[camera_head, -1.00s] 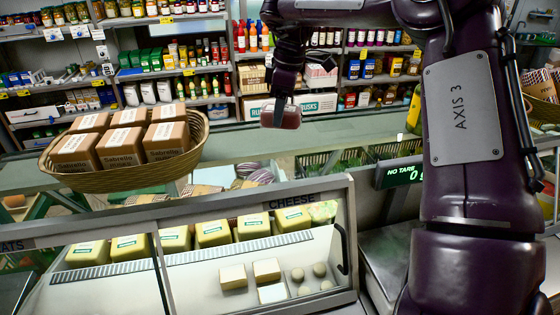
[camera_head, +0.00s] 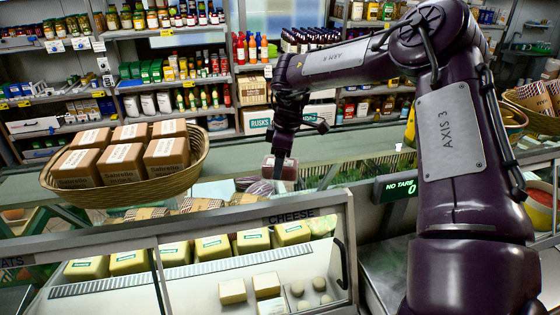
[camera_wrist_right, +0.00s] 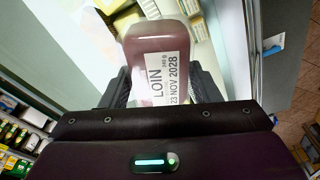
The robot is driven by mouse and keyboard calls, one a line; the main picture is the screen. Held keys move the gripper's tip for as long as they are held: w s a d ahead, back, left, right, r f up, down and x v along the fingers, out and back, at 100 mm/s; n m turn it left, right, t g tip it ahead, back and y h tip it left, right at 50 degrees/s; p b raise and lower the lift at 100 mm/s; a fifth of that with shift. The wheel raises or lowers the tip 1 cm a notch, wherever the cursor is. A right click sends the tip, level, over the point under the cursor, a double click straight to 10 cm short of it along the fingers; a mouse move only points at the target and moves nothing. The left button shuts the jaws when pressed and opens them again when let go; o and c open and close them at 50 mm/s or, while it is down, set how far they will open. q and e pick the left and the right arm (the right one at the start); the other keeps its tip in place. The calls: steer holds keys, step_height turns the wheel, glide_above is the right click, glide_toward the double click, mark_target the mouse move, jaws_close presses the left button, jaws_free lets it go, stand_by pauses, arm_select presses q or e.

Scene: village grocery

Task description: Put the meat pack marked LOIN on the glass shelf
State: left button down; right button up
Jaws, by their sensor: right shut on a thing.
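The meat pack (camera_head: 280,168) is a small dark red tray with a white label. In the right wrist view the pack (camera_wrist_right: 150,45) shows the word LOIN and the date 23 NOV 2028. My right gripper (camera_head: 281,158) is shut on it and holds it upright near the glass counter top, right of the basket. Whether the pack touches the glass cannot be told. The glass shelf (camera_head: 225,190) appears as the long pale top running behind and above the cheese case. My left gripper is not in view.
A wicker basket (camera_head: 190,170) of Sabrello boxes stands on the counter at left. The cheese case (camera_head: 345,235) with yellow packs is in front. A scale display (camera_head: 397,187) stands at right. Stocked shelves (camera_head: 180,85) line the back wall.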

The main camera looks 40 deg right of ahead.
mark_target(285, 162)
steer(key=shift+f, duration=0.1)
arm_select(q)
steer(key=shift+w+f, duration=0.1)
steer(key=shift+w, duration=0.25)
arm_select(e)
steer(key=o, duration=1.2)
steer(key=shift+o, duration=0.2)
steer(key=r+b, duration=0.1)
steer(key=r, duration=0.5)
steer(key=s+r+b, duration=0.1)
steer(key=r, duration=0.2)
steer(key=shift+d+b, duration=0.3)
steer(key=shift+d, duration=0.1)
arm_select(q)
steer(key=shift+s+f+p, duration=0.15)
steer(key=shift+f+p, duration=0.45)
steer(key=shift+p, duration=0.05)
arm_select(e)
steer(key=r, duration=0.3)
steer(key=shift+s+d+r, duration=0.1)
steer(key=shift+s+d, duration=0.05)
steer(key=shift+d, duration=0.05)
